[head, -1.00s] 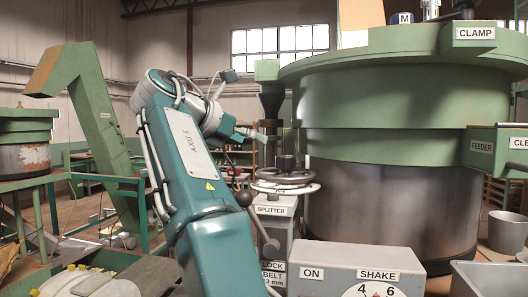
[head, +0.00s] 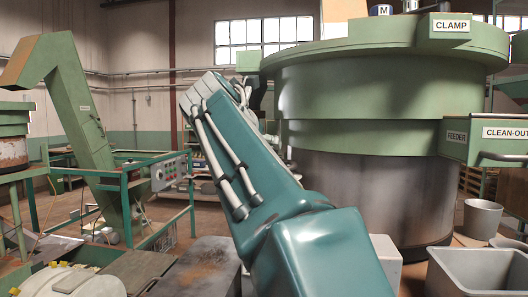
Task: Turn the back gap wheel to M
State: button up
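My teal arm crosses the middle of the head view, rising from the bottom centre toward the upper left. My gripper is not visible; the arm's upper end covers that area. No gap wheel shows now; the part of the scene behind my arm is hidden, including the splitter stand and the handwheels seen earlier. A small white and blue item marked M (head: 381,10) stands at the top of the large green bowl feeder (head: 365,128). I cannot tell whether that M belongs to the wheel's scale.
The feeder fills the right centre, with a green clean-out box (head: 485,143) jutting out at right. A grey bucket (head: 482,219) and a grey bin (head: 482,272) stand at lower right. A green conveyor (head: 72,105) and a control panel (head: 168,172) are at left.

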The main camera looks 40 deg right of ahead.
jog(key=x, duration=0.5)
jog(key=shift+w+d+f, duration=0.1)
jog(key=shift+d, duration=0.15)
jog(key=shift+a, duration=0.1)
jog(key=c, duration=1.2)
